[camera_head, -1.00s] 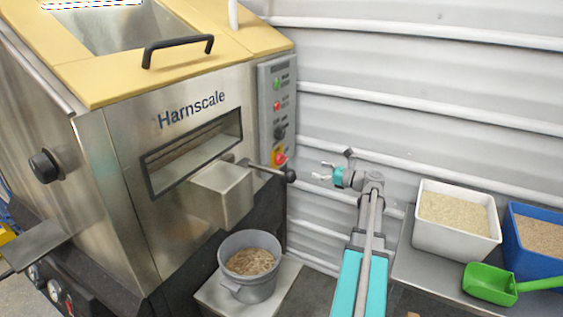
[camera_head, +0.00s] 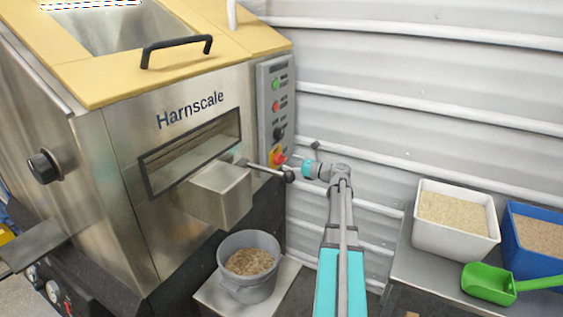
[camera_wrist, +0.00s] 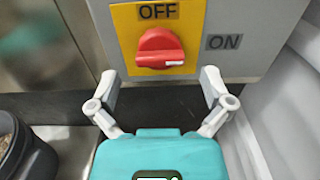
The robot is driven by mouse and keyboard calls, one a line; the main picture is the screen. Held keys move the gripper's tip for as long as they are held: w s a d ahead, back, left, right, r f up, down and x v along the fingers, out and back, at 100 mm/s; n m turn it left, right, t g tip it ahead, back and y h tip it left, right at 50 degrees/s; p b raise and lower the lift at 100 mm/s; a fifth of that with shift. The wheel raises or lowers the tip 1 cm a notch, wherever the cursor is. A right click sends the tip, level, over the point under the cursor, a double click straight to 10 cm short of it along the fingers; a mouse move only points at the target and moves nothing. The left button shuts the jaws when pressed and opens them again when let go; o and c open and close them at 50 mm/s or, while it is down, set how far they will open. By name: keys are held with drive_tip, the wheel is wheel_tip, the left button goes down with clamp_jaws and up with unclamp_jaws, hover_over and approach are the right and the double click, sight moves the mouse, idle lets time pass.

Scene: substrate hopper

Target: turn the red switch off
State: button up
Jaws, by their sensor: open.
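The red switch (camera_wrist: 160,48) is a knob on a yellow plate (camera_wrist: 190,20) on the grey control panel. OFF is printed above it and ON to its right. A white mark on the knob lies at its right end, on the side of ON. In the head view the switch (camera_head: 280,158) is low on the panel, partly hidden by my gripper (camera_head: 290,160). In the wrist view my gripper (camera_wrist: 160,82) is open and empty. Its fingers are spread wide just below the knob, one on each side, apart from it.
A black-ended lever (camera_head: 288,176) juts from the machine just below the switch. Above it on the panel (camera_head: 264,100) are a black knob, red and green buttons. A grey bucket (camera_head: 235,290) stands below. The corrugated wall (camera_head: 420,90) is close on the right.

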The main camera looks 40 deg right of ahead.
sight(284, 161)
drive_tip(key=shift+x, duration=1.5)
drive_tip(key=c, duration=1.1)
